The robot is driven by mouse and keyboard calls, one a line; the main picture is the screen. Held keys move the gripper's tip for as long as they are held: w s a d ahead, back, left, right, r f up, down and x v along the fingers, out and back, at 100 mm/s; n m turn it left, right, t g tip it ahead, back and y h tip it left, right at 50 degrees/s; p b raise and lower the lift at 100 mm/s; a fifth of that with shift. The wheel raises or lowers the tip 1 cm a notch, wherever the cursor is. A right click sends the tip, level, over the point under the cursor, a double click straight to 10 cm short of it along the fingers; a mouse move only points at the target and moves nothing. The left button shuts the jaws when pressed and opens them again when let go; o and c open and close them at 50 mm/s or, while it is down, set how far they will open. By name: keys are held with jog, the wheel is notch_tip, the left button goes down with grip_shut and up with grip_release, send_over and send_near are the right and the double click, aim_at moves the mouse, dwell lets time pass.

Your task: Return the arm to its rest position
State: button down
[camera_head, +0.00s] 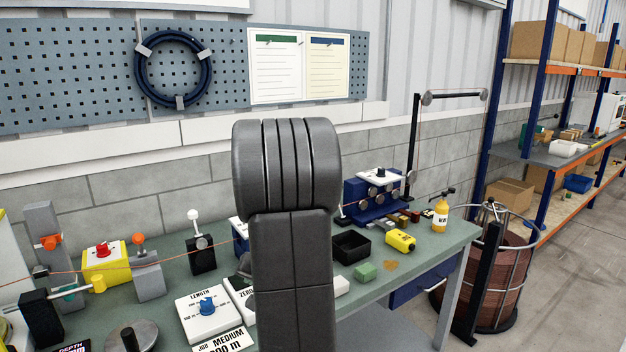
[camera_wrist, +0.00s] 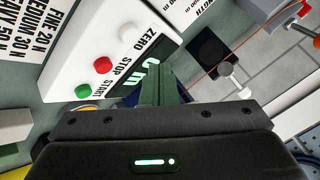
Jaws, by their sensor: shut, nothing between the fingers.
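My arm (camera_head: 290,240) stands upright in the middle of the head view and hides part of the workbench (camera_head: 365,298). My gripper is hidden there. In the wrist view my gripper (camera_wrist: 155,75) is shut and empty, with its narrow fingers together. Its fingertips show in front of a white control box (camera_wrist: 95,50) with a red button, a green button and ZERO, STOP and START labels. I cannot tell how far the fingertips are from the box.
Left of my arm are a white LENGTH box (camera_head: 208,312) and a yellow box with a red button (camera_head: 106,262). Right of it are a black tray (camera_head: 351,247), a yellow device (camera_head: 400,240) and a yellow bottle (camera_head: 441,215). A wire basket (camera_head: 497,270) stands beside the bench.

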jog(key=shift+f+b, duration=0.4)
jog(key=shift+f, duration=0.2)
jog(key=shift+r+b, duration=0.35)
jog(key=shift+b, duration=0.15)
jog(key=shift+r+b, duration=0.1)
jog(key=shift+b, duration=0.5)
jog(key=shift+b, duration=0.35)
